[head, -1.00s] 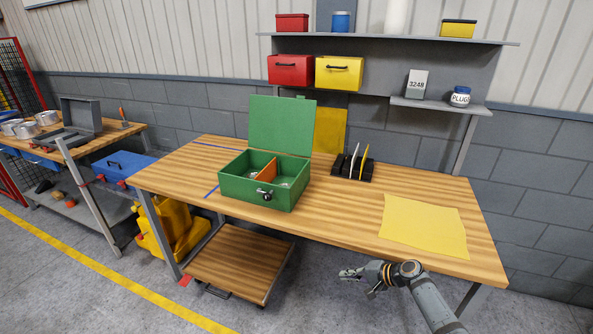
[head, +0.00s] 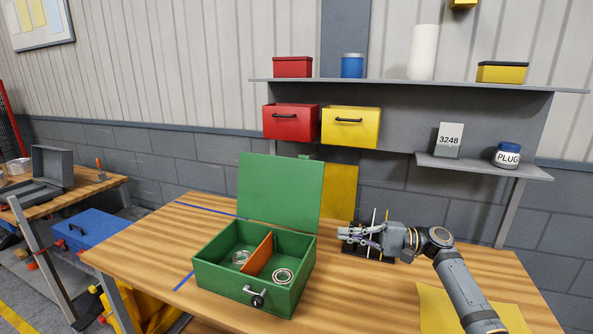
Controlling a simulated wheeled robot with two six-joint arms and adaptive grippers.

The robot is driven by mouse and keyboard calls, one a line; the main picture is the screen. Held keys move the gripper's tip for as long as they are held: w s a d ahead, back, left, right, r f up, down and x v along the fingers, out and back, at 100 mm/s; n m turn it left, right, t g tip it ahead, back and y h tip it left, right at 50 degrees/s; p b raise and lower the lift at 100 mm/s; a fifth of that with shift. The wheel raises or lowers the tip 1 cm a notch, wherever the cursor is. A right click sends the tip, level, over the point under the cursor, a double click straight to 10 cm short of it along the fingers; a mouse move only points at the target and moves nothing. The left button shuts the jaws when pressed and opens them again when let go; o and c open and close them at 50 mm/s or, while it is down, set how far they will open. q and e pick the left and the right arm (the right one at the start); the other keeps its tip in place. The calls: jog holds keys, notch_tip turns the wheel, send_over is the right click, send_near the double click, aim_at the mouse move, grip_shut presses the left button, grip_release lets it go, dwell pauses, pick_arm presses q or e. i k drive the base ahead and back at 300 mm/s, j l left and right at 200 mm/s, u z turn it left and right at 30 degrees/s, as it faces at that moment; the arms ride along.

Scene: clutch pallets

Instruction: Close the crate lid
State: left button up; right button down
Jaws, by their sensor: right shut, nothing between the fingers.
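The green crate (head: 222,288) stands on the wooden workbench with its lid (head: 279,193) open and upright at the back edge. An orange divider splits its inside, and a metal ring (head: 283,275) lies in the right compartment and another ring (head: 240,258) in the left. A dark latch (head: 256,299) is on the front wall. My right gripper (head: 345,234) is shut and empty, to the right of the crate and its lid and apart from them in the picture. It is in front of the black slotted rack. My left gripper is not in view.
The black rack (head: 376,261) with upright plates stands right of the crate, partly hidden by my right gripper. A yellow sheet (head: 434,311) lies at the right of the bench. The shelf (head: 400,83) with red and yellow bins is behind. The bench left of the crate is clear.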

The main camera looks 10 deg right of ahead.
aim_at(285, 191)
jog(key=i+l, duration=0.15)
jog(key=i, duration=0.4)
jog(key=i+l, duration=0.15)
jog(key=i, duration=0.35)
